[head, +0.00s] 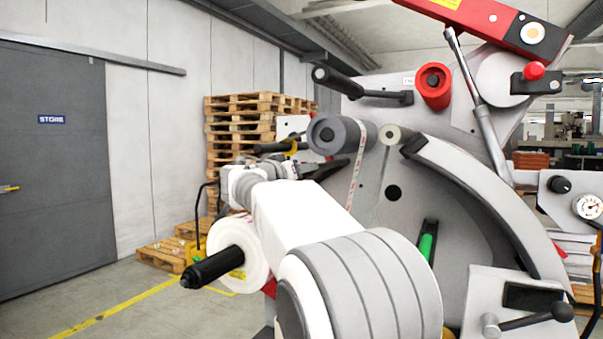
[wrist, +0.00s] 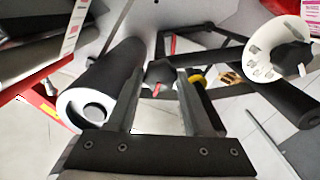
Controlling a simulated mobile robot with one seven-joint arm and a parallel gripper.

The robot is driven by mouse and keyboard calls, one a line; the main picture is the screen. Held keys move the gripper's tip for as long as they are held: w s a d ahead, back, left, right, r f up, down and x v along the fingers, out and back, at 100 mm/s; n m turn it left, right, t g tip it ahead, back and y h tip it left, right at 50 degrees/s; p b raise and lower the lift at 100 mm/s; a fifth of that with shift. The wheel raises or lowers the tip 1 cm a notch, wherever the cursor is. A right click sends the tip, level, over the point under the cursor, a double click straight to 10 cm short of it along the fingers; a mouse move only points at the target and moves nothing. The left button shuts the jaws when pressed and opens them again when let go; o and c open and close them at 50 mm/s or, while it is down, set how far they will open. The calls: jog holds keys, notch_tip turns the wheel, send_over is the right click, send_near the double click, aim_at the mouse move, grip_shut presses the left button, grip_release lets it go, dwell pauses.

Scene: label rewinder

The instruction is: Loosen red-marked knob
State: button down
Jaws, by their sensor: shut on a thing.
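In the wrist view, a dark knob (wrist: 160,71) with a red mark (wrist: 157,89) on it sits between the two fingertips of my gripper (wrist: 161,82). The fingers are shut on the knob. In the head view, my gripper (head: 322,167) reaches to the far side of the label rewinder (head: 455,205), below a grey roller (head: 328,135). The knob cannot be made out in the head view.
In the wrist view, a black roller with a white end (wrist: 85,104) lies close on the left, and a white reel (wrist: 275,48) is at the upper right. In the head view, pallets (head: 235,125) stand behind, and a black-ended spindle (head: 212,266) juts out beside my arm.

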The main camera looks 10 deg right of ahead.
jog(key=shift+a+f+n, duration=0.1)
jog(key=shift+n, duration=3.65)
jog(key=shift+a+f+n, duration=0.1)
jog(key=shift+n, duration=3.65)
jog(key=shift+d, duration=0.1)
jog(key=shift+c, duration=1.5)
grip_release()
